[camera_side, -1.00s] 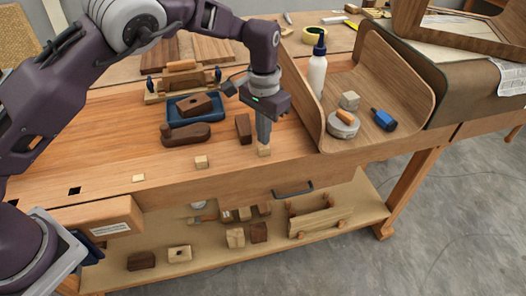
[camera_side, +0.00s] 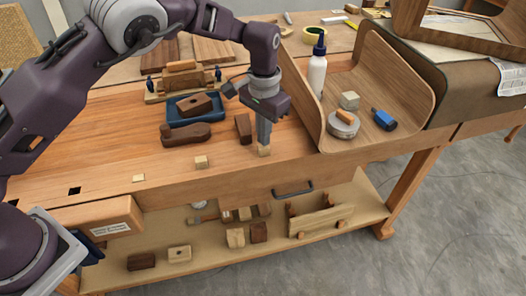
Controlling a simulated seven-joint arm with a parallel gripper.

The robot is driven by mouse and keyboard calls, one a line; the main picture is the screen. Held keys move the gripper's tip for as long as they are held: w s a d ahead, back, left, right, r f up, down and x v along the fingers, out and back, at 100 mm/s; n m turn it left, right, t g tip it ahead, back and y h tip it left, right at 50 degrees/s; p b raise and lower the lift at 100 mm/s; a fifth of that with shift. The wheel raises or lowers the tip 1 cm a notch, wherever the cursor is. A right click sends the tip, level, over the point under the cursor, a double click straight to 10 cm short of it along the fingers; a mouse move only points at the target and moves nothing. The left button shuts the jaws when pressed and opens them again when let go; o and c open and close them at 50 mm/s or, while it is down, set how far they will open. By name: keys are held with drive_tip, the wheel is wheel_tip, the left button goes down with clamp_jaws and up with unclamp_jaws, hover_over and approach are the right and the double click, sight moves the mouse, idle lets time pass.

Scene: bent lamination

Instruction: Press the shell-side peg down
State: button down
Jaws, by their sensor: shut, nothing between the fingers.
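Three light wooden pegs stand in a row along the front of the bench top. The shell-side peg (camera_side: 264,152) is the one nearest the bent wooden shell (camera_side: 388,72). My gripper (camera_side: 264,144) points down over this peg, shut and empty, with its fingertips at the peg's top; I cannot tell how firmly they touch. The middle peg (camera_side: 201,162) stands up like a small block. The left peg (camera_side: 138,178) sits low, near the bench surface. My fingers hide part of the shell-side peg's top.
A dark wooden block (camera_side: 243,128) stands just left of my gripper. The shell holds a white bottle (camera_side: 317,76), a round tin (camera_side: 343,125) and a blue item (camera_side: 383,120). A blue tray (camera_side: 180,117) lies farther left. The bench front between the pegs is clear.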

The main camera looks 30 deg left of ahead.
drive_tip(key=shift+f, duration=1.9)
drive_tip(key=shift+r, duration=4.05)
